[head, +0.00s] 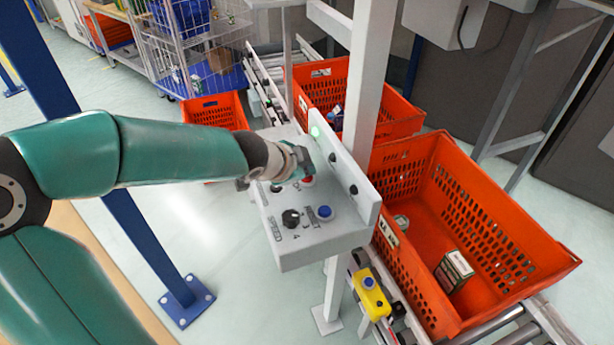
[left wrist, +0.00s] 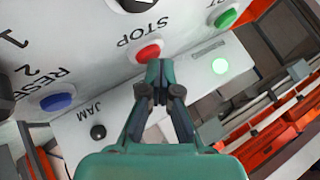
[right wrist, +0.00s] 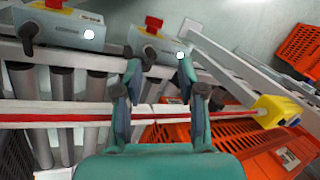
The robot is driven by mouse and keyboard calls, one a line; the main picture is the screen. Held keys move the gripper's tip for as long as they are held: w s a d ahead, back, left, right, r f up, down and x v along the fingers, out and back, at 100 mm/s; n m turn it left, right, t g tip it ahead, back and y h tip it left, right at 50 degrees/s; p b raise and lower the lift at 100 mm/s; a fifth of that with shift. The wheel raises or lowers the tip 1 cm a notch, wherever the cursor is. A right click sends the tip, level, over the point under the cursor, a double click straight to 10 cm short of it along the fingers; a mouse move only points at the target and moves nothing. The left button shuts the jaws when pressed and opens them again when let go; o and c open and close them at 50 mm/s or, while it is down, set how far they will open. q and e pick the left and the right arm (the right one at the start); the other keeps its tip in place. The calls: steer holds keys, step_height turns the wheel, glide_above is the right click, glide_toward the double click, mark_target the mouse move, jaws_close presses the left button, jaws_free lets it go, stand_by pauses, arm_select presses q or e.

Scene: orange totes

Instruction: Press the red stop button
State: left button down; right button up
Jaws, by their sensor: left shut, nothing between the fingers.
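The red stop button (left wrist: 148,52) sits on the grey control panel (left wrist: 95,58) under the label STOP. In the head view the red button (head: 308,181) is partly covered by my left gripper (head: 301,168). In the left wrist view my left gripper (left wrist: 157,73) is shut and empty, its fingertips right at the near edge of the button; I cannot tell whether they touch it. My right gripper (right wrist: 159,66) is open and empty, above a roller conveyor (right wrist: 67,105).
The panel also has a blue reset button (head: 324,212), a black speed knob (head: 291,218), a green button (left wrist: 227,17) and a lit green lamp (left wrist: 219,66). Orange totes (head: 405,160) stand behind it. A yellow box with a blue button (head: 371,293) is below.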

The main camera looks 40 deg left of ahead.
arm_select(q)
steer(key=shift+f, duration=0.3)
steer(key=shift+r, duration=0.15)
stand_by(0.3)
steer(key=shift+r+p, duration=0.6)
steer(key=shift+r, duration=0.2)
steer(key=shift+r, duration=0.1)
step_height(320, 180, up, 5)
steer(key=p, duration=0.4)
steer(key=shift+p, duration=0.35)
stand_by(0.3)
